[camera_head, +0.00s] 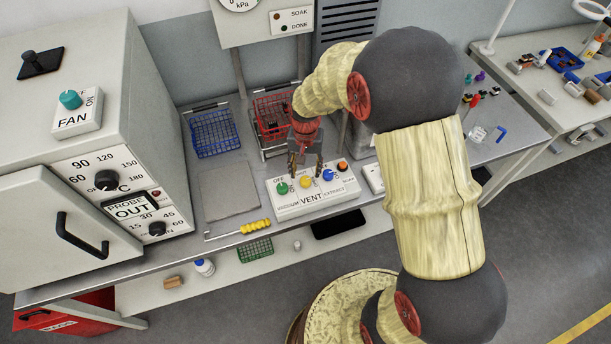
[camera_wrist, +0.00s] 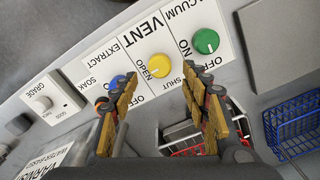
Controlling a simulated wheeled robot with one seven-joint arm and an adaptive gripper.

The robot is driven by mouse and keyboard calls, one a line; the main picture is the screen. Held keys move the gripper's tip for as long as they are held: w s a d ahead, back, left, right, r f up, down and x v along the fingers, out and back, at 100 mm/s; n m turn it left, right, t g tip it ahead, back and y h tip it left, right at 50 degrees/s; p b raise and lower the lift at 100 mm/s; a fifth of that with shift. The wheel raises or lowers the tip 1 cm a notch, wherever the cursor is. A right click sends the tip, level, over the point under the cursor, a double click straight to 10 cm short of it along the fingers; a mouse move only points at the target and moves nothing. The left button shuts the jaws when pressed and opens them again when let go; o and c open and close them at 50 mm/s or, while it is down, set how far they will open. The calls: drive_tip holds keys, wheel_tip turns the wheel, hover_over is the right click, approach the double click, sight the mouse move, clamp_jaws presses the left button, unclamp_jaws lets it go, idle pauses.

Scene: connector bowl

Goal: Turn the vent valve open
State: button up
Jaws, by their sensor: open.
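The vent valve is a yellow round knob (camera_wrist: 159,66) on a white panel marked VENT, between a green knob (camera_wrist: 205,41) and a blue knob (camera_wrist: 119,82). OPEN is printed beside the yellow knob and SHUT near its lower right in the wrist view. I cannot tell clearly which mark it points to. In the head view the yellow knob (camera_head: 305,182) is just below my gripper (camera_head: 305,170). My gripper is open and empty, its fingers pointing down. In the wrist view the fingertips (camera_wrist: 161,84) lie on either side of the knob's line; contact is not visible.
A red wire basket (camera_head: 271,112) and a blue wire basket (camera_head: 214,133) stand behind the panel. A yellow-handled tool (camera_head: 255,227) lies at the bench's front edge. A grey cabinet (camera_head: 150,110) with an open door is on the left. A GRADE switch box (camera_wrist: 45,102) sits beside the panel.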

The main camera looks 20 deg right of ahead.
sight(306, 179)
wheel_tip(306, 179, up, 7)
idle(0.3)
drive_tip(key=shift+f, duration=0.1)
idle(0.4)
drive_tip(key=s+r+n+t+b, duration=0.2)
drive_tip(key=s+r+n+t, duration=0.3)
drive_tip(key=s+r, duration=1.3)
drive_tip(key=shift+s+r+t+b, duration=0.3)
drive_tip(key=shift+s+r, duration=0.1)
drive_tip(key=shift+s, duration=1.65)
